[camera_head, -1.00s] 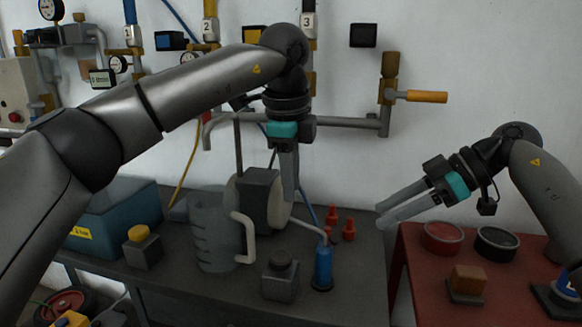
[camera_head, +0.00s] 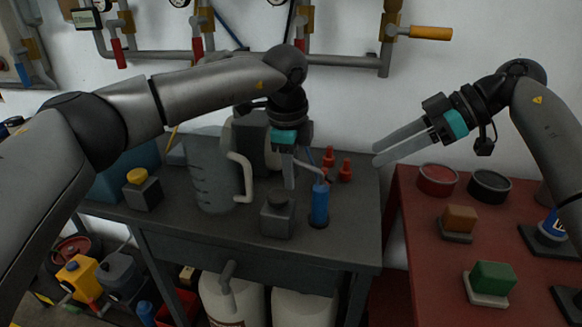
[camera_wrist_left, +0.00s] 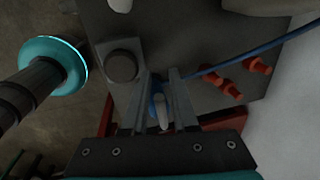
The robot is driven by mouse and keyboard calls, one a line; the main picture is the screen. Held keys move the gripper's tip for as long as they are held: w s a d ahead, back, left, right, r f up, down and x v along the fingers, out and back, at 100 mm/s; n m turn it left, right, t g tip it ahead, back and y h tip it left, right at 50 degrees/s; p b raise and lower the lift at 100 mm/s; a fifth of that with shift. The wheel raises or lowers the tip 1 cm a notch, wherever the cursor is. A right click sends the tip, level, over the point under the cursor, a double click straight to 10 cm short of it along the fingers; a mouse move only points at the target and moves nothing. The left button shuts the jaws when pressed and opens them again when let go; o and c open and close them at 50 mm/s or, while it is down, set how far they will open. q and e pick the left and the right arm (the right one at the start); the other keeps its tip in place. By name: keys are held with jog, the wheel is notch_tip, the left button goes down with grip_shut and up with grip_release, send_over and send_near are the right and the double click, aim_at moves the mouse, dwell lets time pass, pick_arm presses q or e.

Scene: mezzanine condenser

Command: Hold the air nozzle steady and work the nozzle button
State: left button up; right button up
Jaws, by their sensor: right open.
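The air nozzle (camera_head: 320,205) is a blue upright cylinder with a thin pale spout on the dark bench. My left gripper (camera_head: 290,183) points down just left of and above it in the head view. In the left wrist view its two fingers are apart, with the blue nozzle (camera_wrist_left: 157,96) showing between and beyond them; I see no grip on it. A grey box with a dark round top (camera_head: 278,215) stands left of the nozzle; I cannot tell whether this is the nozzle button. My right gripper (camera_head: 375,156) is open and empty above the bench's right edge.
Several red cone-shaped parts (camera_head: 345,170) stand behind the nozzle. A clear jug (camera_head: 212,180) and a yellow-topped box (camera_head: 142,190) are to the left. A red table (camera_head: 415,225) with small blocks and round tins is at right.

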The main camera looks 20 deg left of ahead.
pick_arm(q)
jog(key=shift+c, duration=0.2)
grip_shut()
dwell(1.0)
pick_arm(e)
jog(key=shift+c, duration=0.2)
dwell(0.8)
grip_shut()
dwell(1.5)
